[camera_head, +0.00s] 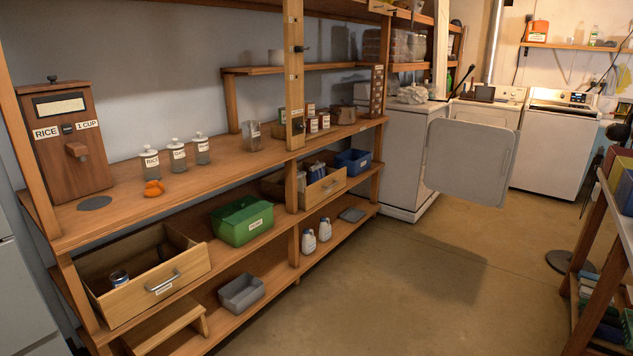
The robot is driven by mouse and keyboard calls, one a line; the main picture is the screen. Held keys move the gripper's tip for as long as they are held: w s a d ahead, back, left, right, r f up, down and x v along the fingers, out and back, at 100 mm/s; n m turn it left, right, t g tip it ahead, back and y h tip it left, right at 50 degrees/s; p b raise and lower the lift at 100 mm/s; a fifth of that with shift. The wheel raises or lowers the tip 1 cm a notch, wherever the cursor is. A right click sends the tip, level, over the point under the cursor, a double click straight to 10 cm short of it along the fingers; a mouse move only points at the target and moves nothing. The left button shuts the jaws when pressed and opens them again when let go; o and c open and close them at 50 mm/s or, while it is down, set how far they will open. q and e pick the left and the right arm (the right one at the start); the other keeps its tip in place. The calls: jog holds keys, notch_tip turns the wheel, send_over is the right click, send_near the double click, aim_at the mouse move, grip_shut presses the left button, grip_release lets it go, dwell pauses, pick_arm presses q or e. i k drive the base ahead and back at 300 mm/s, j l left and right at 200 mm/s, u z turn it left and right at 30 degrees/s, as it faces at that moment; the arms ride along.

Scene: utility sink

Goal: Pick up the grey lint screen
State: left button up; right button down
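I cannot pick out a grey lint screen with certainty. A small flat grey item (352,214) lies on the lower shelf at the middle, but it is too small to identify. Neither of my grippers is in the head view.
A large grey panel (470,162), apparently an open door, juts over the floor beside a white machine (403,165). Wooden shelving (225,172) holds a rice dispenser (66,140), a green box (242,219), a grey bin (241,292) and an open drawer (150,295). The middle floor (400,290) is clear.

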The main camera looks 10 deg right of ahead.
aim_at(485, 92)
jog(key=i+l+z, duration=0.2)
jog(key=z, duration=0.2)
jog(key=i+z, duration=1.15)
jog(key=i+l, duration=0.1)
jog(key=i, duration=1)
jog(key=i+l+u, duration=0.1)
jog(key=i, duration=1)
jog(key=i+l+u, duration=0.15)
jog(key=i, duration=0.2)
jog(key=i+l+u, duration=0.15)
jog(key=i, duration=0.25)
